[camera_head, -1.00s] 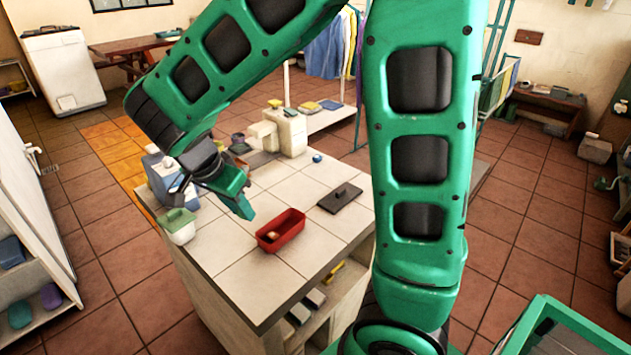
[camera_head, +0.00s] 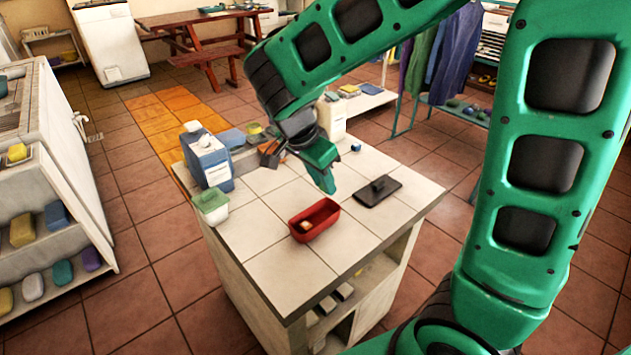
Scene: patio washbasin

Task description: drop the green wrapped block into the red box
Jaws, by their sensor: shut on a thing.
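The red box (camera_head: 301,231) is an open, shallow, oblong tray near the middle of the tiled counter, with a small pale orange thing (camera_head: 305,225) inside. My gripper (camera_head: 325,177) points down, just above and behind the box's far edge in the picture. It is shut on a small green thing at its tip, which I take for the green wrapped block (camera_head: 327,185). Block and gripper are close in colour, so their border is hard to make out. I cannot tell the exact height above the counter.
A dark slab with a knob (camera_head: 378,191) lies right of the box. A green-lidded tub (camera_head: 211,207) and a blue canister (camera_head: 207,162) stand at the counter's left. A cream jug (camera_head: 333,118) stands behind my gripper. Bare tiles lie in front of the box.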

